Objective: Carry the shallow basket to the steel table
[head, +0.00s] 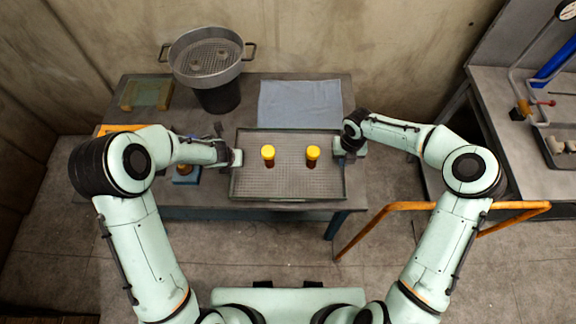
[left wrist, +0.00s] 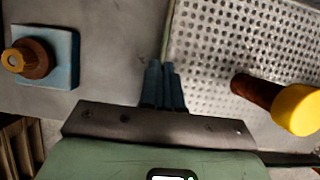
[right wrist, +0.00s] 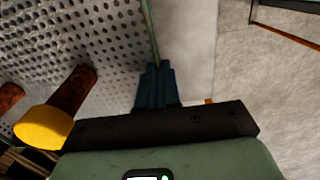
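The shallow basket (head: 290,188) is a grey rectangular tray with a perforated floor, in the middle of the head view over the near part of a dark grey table (head: 270,207). Two brown bottles with yellow caps (head: 268,153) (head: 312,153) stand in it. My left gripper (head: 236,158) is at its left wall; in the left wrist view the fingers (left wrist: 164,85) are closed together on the rim. My right gripper (head: 341,148) is at the right wall, its fingers (right wrist: 156,84) likewise closed on the rim. I cannot tell whether the basket touches the table.
A round perforated pan (head: 207,60) stands on a black drum at the back left. A blue-grey cloth (head: 300,103) lies behind the basket. Another grey table (head: 500,100) with pipes is at right; an orange rail (head: 400,206) stands before it. A small blue block (left wrist: 47,55) is left.

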